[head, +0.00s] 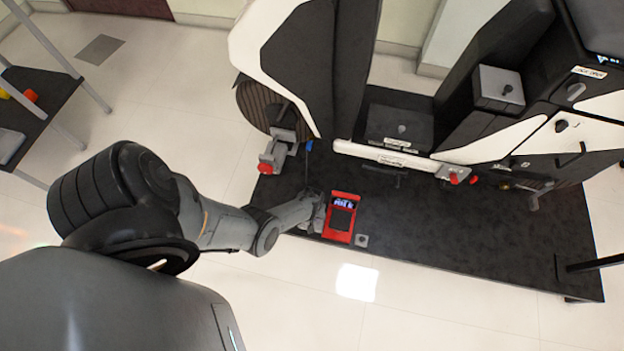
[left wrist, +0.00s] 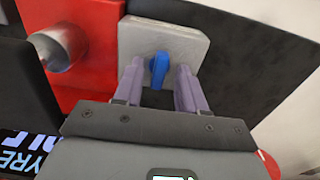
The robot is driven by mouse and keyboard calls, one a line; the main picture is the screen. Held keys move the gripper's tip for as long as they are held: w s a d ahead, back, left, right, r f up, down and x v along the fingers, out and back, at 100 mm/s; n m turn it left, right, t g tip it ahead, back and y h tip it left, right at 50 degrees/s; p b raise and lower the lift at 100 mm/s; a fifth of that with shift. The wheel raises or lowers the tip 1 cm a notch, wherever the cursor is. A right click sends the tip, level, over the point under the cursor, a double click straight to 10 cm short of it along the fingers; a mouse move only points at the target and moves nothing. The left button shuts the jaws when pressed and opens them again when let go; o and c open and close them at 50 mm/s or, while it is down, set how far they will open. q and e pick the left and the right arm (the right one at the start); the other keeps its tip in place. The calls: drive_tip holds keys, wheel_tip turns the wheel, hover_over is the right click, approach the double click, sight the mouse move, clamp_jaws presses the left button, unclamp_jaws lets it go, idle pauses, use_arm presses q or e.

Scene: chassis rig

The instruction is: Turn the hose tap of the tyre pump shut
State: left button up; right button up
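The tyre pump (head: 341,216) is a red box with a dark panel and a lit display, standing on the dark platform near its front edge. Its red body (left wrist: 92,45) also fills the upper left of the left wrist view. The blue hose tap (left wrist: 158,68) sits on a light grey block (left wrist: 140,38) beside the red body. My left gripper (left wrist: 160,74) is open, with one finger on each side of the blue tap; I cannot tell whether they touch it. In the head view my left gripper (head: 317,214) is at the pump's left side, and the tap is hidden.
The dark platform (head: 470,235) is mostly clear right of the pump. A chassis with black and white panels (head: 300,60) stands behind it. A grey clamp-like part with a red knob (head: 272,155) is at the platform's left. A side table (head: 40,95) is far left.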

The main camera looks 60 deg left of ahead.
use_arm(q)
wheel_tip(320, 180, up, 11)
drive_tip(key=p, duration=0.8)
drive_tip(key=shift+f, duration=0.1)
